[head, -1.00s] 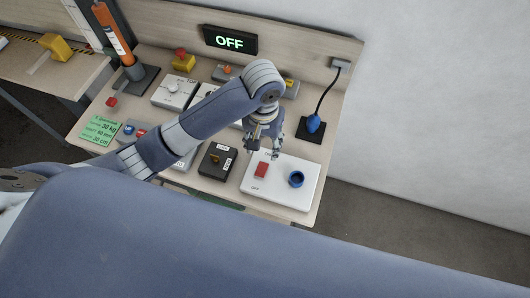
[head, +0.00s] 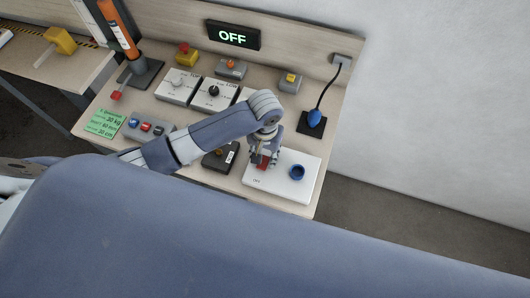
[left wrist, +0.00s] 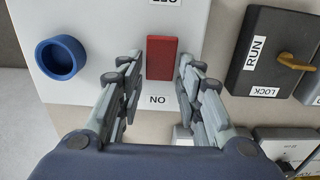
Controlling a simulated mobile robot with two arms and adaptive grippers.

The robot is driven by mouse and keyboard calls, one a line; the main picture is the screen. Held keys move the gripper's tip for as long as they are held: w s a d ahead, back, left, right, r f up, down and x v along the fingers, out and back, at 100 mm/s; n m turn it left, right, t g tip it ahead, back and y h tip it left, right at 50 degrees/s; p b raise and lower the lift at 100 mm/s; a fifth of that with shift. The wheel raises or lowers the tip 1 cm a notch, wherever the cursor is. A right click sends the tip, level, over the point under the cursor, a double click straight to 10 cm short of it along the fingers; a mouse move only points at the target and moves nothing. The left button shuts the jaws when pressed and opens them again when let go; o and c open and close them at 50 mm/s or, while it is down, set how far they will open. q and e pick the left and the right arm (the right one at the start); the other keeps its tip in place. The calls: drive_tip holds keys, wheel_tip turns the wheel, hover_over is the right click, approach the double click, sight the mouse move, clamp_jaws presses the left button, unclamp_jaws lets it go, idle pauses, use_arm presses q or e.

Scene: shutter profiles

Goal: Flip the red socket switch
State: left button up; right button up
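The red switch (left wrist: 161,58) is a rectangular rocker on a white socket panel (left wrist: 105,20). In the left wrist view the label "NO" shows upside down, reading as ON, below it, with another label cut off above. The panel also has a round blue socket (left wrist: 61,58). My left gripper (left wrist: 153,70) is open, its two fingers on either side of the switch's lower end, with a gap to each side; I cannot tell its height above the panel. In the head view the left gripper (head: 262,163) partly covers the red switch (head: 263,166). My right gripper is not in view.
A black box with a yellow key-like knob (left wrist: 293,61) stands beside the panel. A blue plug (head: 315,117) on a black base stands behind it. The display (head: 232,35) reads "OFF". Other control boxes, such as the dial box (head: 178,88), fill the table.

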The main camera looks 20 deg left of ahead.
use_arm(q)
drive_tip(key=c, duration=0.4)
drive_tip(key=shift+c, duration=0.3)
drive_tip(key=shift+s+t, duration=0.45)
drive_tip(key=shift+t, duration=0.65)
drive_tip(key=shift+s+r+t, duration=0.15)
drive_tip(key=shift+t, duration=0.75)
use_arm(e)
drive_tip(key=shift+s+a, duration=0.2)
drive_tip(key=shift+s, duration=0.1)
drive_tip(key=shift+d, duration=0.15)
use_arm(q)
drive_tip(key=o, duration=1.1)
drive_tip(key=shift+c, duration=0.2)
drive_tip(key=shift+r, duration=0.1)
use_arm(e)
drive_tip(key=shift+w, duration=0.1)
